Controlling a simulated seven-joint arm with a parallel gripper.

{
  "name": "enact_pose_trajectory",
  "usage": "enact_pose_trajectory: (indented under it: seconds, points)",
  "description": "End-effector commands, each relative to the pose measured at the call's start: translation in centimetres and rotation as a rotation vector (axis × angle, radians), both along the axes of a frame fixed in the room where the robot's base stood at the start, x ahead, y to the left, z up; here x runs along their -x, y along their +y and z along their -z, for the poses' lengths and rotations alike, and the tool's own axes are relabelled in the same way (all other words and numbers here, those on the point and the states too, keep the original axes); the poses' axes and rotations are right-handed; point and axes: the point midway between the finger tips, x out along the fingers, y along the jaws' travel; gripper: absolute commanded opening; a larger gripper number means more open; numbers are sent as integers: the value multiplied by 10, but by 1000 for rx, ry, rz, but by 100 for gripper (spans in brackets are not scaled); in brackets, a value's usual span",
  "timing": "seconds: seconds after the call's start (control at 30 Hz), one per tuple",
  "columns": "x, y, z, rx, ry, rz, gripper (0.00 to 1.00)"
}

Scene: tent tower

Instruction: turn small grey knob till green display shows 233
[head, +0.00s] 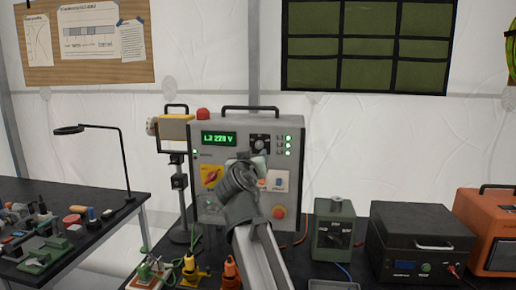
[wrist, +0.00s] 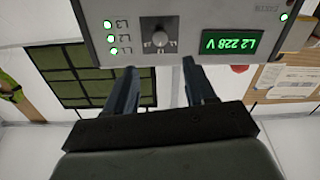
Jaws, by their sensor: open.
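The grey control box (head: 233,131) stands on the dark bench. Its green display (head: 218,139) reads 228 V in the wrist view (wrist: 229,43), where it appears upside down. The small grey knob (wrist: 159,37) sits on a black dial plate beside the display; in the head view the knob (head: 260,143) is just above my gripper. My gripper (wrist: 160,75) is open and empty. Its two fingers point toward the box face, one to each side of the knob's line, apart from the knob. In the head view my gripper (head: 255,163) hides part of the lower panel.
Below the knob are a red-and-yellow switch (head: 211,176) and a red button (head: 279,212). Green lamps (head: 289,146) line the panel's right side. A green box (head: 334,229), a black unit (head: 418,240) and an orange case (head: 488,230) stand to the right.

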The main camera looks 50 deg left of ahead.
Motion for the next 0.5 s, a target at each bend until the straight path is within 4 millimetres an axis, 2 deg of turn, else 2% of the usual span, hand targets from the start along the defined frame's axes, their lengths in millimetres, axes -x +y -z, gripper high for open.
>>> enact_pose_trajectory:
  seconds: [0.1, 0.5]
  points:
    - [-16, 19, -1, 0, 0, 0, 55]
    - [-61, 65, -1, 0, 1, 0, 55]
